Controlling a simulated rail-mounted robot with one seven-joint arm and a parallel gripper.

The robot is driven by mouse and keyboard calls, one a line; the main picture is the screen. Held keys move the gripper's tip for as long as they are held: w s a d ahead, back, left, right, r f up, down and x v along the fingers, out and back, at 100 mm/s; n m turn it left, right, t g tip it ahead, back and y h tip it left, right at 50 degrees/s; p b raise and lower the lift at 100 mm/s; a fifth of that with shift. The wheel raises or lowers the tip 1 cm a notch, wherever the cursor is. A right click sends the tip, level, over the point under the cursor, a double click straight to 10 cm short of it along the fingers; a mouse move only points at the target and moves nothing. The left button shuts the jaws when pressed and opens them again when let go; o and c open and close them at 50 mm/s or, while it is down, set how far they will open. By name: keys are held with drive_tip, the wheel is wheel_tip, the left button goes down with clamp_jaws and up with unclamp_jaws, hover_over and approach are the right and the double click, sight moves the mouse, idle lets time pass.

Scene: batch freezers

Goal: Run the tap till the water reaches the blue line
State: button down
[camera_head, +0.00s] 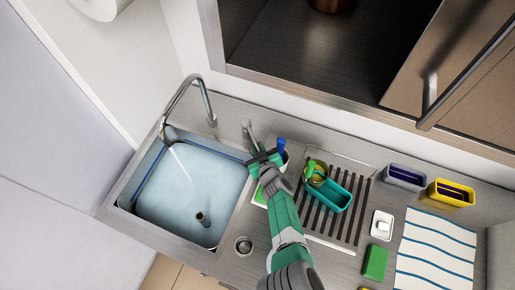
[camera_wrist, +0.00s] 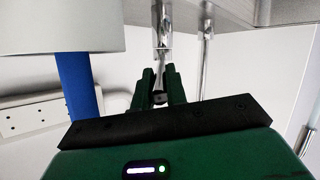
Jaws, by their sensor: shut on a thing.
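The sink (camera_head: 122,203) at the left holds pale blue water (camera_head: 175,205). A dark blue line (camera_head: 148,178) runs along its inner wall, with the water surface close below it; the exact gap is hard to tell. The curved metal tap (camera_head: 205,100) stands behind the sink, and a white stream (camera_head: 178,158) runs from its spout into the water. My gripper (camera_head: 252,152) is at the metal tap lever (camera_head: 248,130), right of the spout. In the wrist view, the fingers of my gripper (camera_wrist: 160,92) are shut on the lever (camera_wrist: 160,70).
A blue-handled brush (camera_head: 281,146) stands close right of my gripper; its handle (camera_wrist: 75,85) also shows in the wrist view. A drying rack (camera_head: 345,232) holds a teal container (camera_head: 330,195). An open cupboard (camera_head: 310,60) is above.

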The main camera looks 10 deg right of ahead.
drive_tip(key=c, duration=1.4)
unclamp_jaws()
drive_tip(key=p+v, duration=0.6)
drive_tip(key=v, duration=0.1)
drive_tip(key=shift+s, duration=0.35)
drive_tip(key=shift+d+r, duration=0.1)
